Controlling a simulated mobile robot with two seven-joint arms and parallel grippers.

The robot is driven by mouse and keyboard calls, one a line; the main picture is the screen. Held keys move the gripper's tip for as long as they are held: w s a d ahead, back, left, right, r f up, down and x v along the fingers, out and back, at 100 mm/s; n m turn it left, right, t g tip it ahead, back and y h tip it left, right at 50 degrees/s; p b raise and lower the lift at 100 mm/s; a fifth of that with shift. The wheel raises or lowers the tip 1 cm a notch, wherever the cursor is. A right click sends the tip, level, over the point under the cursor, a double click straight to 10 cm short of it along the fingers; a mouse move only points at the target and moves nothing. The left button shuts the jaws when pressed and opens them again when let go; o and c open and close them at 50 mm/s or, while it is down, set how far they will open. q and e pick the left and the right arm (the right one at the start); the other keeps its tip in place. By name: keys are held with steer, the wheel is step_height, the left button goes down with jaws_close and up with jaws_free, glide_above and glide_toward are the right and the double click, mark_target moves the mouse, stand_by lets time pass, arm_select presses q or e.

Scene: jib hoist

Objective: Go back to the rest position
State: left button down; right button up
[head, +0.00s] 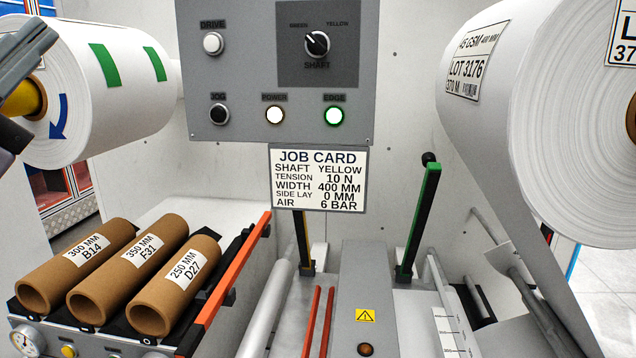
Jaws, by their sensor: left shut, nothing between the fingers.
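My left gripper (28,55) shows at the left edge, dark grey and cut off by the frame. It is shut with nothing in it. It overlaps the end of the left white roll (110,90), in front of its yellow core (28,98). I cannot tell whether it touches the roll. My right gripper is not in view.
A grey control panel (235,110) and a job card (320,180) stand ahead. A large roll (560,120) fills the right. Three brown cores (140,262) lie on a rack at lower left. A green lever (420,220) and an orange bar (225,285) stick up.

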arm_select(q)
steer(key=w+f+n+g+y, duration=0.2)
steer(key=f+n+g+y, duration=0.15)
steer(key=f, duration=0.75)
steer(key=w+f+n+g+y, duration=0.25)
steer(key=f+n, duration=0.25)
steer(key=f, duration=0.5)
steer(key=w+f+n+g+y, duration=0.2)
steer(key=f+n+y, duration=0.15)
steer(key=f, duration=0.75)
steer(key=s+d+f+n+g+y, duration=0.1)
steer(key=s+f+n+g, duration=0.15)
steer(key=f, duration=0.45)
steer(key=s+d+f+n+g, duration=0.1)
steer(key=s+f+g, duration=0.25)
steer(key=f, duration=0.35)
steer(key=s+d+f+n+g+y, duration=0.1)
steer(key=s+f+n+g, duration=0.15)
steer(key=s+f, duration=0.45)
steer(key=s+d+f+n+g, duration=0.1)
steer(key=s+f+g, duration=0.35)
steer(key=s, duration=0.45)
steer(key=w+d+f+t+h, duration=0.2)
steer(key=w+f+t, duration=0.4)
steer(key=f+t, duration=0.2)
steer(key=shift+w+d+f, duration=0.2)
steer(key=shift+w+f, duration=0.05)
steer(key=shift+f, duration=0.3)
